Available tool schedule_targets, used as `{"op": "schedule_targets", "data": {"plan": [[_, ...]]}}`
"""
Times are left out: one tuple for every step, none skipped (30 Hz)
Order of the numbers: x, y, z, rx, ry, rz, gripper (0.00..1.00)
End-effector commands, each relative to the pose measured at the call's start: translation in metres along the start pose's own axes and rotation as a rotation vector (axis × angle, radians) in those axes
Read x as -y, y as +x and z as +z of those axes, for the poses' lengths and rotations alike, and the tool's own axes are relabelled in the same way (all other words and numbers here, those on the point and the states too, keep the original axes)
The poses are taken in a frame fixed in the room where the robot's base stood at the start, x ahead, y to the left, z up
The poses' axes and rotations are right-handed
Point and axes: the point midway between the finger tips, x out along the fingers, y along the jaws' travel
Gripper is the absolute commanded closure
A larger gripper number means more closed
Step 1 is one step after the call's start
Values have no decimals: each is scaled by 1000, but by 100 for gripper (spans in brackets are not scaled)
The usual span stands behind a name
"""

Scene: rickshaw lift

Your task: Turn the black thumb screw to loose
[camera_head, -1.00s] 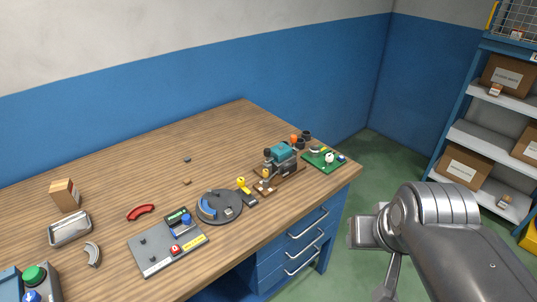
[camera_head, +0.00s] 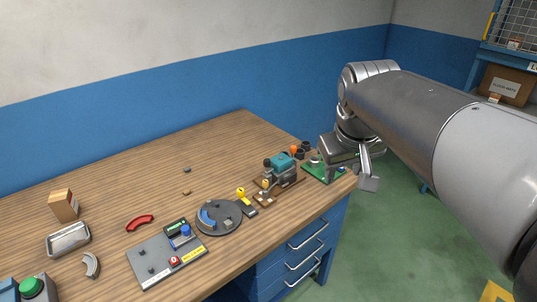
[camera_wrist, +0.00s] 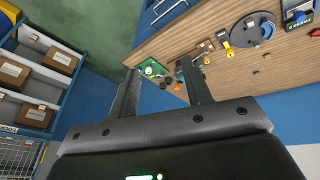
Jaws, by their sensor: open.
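I cannot pick out the black thumb screw for certain. Small dark round parts (camera_head: 304,147) sit by the green board (camera_head: 312,173) at the right end of the bench; they also show in the wrist view (camera_wrist: 168,82). Small black knobs (camera_head: 151,270) stand on the grey panel (camera_head: 145,278) at the front left. My gripper (camera_head: 350,178) is at the bench's right corner, near and partly in front of the green board. In the wrist view its two fingers (camera_wrist: 157,70) are apart with nothing held, and the green board appears between them in the distance.
A teal machine on a wooden base (camera_head: 282,167) stands left of the green board. The bench's back half is mostly clear. Shelves (camera_wrist: 40,95) stand beyond.

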Motion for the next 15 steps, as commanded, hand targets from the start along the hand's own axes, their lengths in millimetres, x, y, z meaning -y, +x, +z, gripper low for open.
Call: {"op": "schedule_targets", "data": {"plan": [[2,3,-20,16,-36,-5,55],[2,4,-31,24,-58,-7,55],[4,5,-44,36,-87,-10,55],[5,7,-55,43,-108,-13,55],[7,9,-65,52,-131,-16,55],[9,12,-78,62,-158,-20,55],[10,14,-88,69,-180,-24,55],[12,17,-98,77,-201,-28,55],[15,21,-111,86,-228,-34,55],[17,25,-121,94,-248,-39,55],[19,28,-130,101,-267,-43,55],[22,33,-143,110,-294,-49,55],[24,38,-152,117,-314,-55,55],[27,42,-161,123,-333,-61,55],[30,48,-172,132,-359,-69,55]]}}
